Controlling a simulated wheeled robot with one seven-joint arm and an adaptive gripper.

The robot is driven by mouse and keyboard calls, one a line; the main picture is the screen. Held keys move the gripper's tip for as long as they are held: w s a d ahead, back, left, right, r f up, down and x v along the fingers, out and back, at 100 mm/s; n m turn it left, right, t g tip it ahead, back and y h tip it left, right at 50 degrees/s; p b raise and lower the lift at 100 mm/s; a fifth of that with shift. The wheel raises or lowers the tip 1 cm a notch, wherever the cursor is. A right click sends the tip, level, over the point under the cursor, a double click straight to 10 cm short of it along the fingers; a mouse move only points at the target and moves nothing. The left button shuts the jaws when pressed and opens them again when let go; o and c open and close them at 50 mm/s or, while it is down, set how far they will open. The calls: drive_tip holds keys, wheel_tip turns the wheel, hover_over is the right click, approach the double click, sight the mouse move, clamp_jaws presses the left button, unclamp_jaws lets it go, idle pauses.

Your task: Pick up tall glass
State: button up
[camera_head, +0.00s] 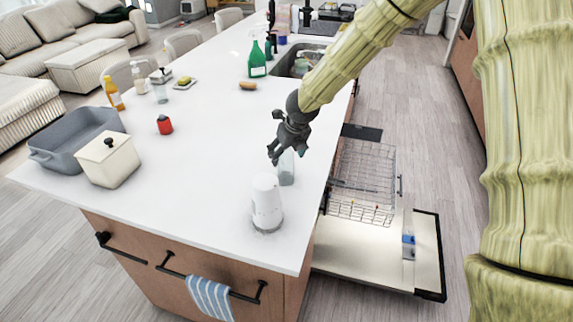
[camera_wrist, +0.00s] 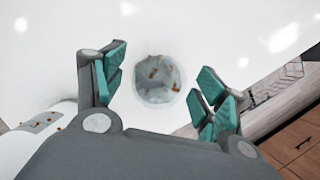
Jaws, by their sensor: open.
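The tall glass (camera_head: 286,170) is clear and stands upright on the white island counter, just behind a white cylindrical container. In the wrist view I look down on the glass (camera_wrist: 158,80), which shows brownish spots inside. It lies between my open fingers and a little ahead of them. My gripper (camera_head: 284,157) is above the glass in the head view and hides its upper part. In the wrist view the teal pads of my gripper (camera_wrist: 160,92) are spread wide, with nothing held between them.
The white container (camera_head: 266,203) stands close in front of the glass. The open dishwasher (camera_head: 375,260) is right of the counter edge. The middle counter is clear.

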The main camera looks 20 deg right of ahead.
drive_tip(key=shift+w+f, duration=0.1)
drive_tip(key=shift+w, duration=0.05)
drive_tip(key=c, duration=1.5)
drive_tip(key=shift+c, duration=0.2)
